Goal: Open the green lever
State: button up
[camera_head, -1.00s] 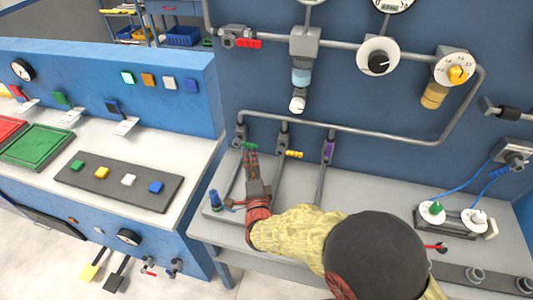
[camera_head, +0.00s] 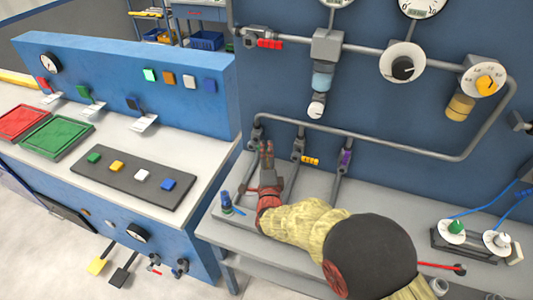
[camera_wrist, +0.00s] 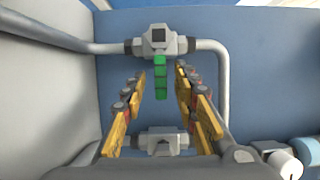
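The green lever (camera_wrist: 161,76) shows in the wrist view, extending down in the picture from a grey valve (camera_wrist: 158,41) on a pipe. My gripper (camera_wrist: 160,74) is open, one finger on each side of the lever, with a visible gap on both sides. How far the fingertips are from it in depth is hard to tell. In the head view my gripper (camera_head: 267,148) is at the leftmost of three valve pipes, and the green lever is hidden behind it.
A yellow lever (camera_head: 310,160) and a purple lever (camera_head: 345,157) sit on the pipes to the right of my gripper. A blue-handled part (camera_head: 226,201) stands on the bench to the left. A horizontal pipe (camera_head: 375,143) runs along the wall above.

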jog(key=shift+c, duration=0.6)
grip_shut()
